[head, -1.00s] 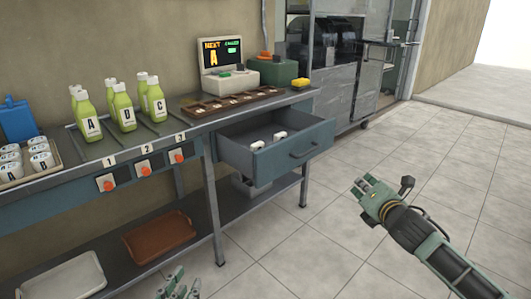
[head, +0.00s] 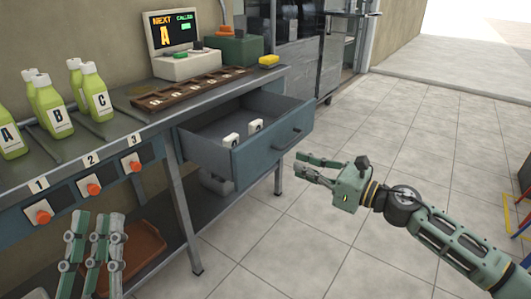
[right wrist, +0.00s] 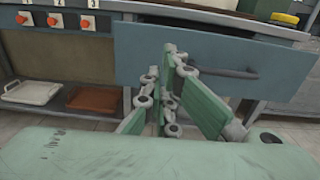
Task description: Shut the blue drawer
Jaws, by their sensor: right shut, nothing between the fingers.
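The blue drawer (head: 262,152) is pulled out from under the counter in the head view. Its dark bar handle (head: 288,139) is on the front panel. Two small white items (head: 231,140) (head: 255,126) with dark marks sit inside it. My right gripper (head: 303,168) is shut and empty, just in front of the drawer front and apart from it in the head view. In the right wrist view the fingers (right wrist: 172,68) overlap the drawer front (right wrist: 215,62); contact cannot be told. My left gripper (head: 98,225) points up at the lower left, below the counter; its opening is unclear.
A brown tray (head: 138,250) lies on the lower shelf. Tiled floor right of the drawer is free.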

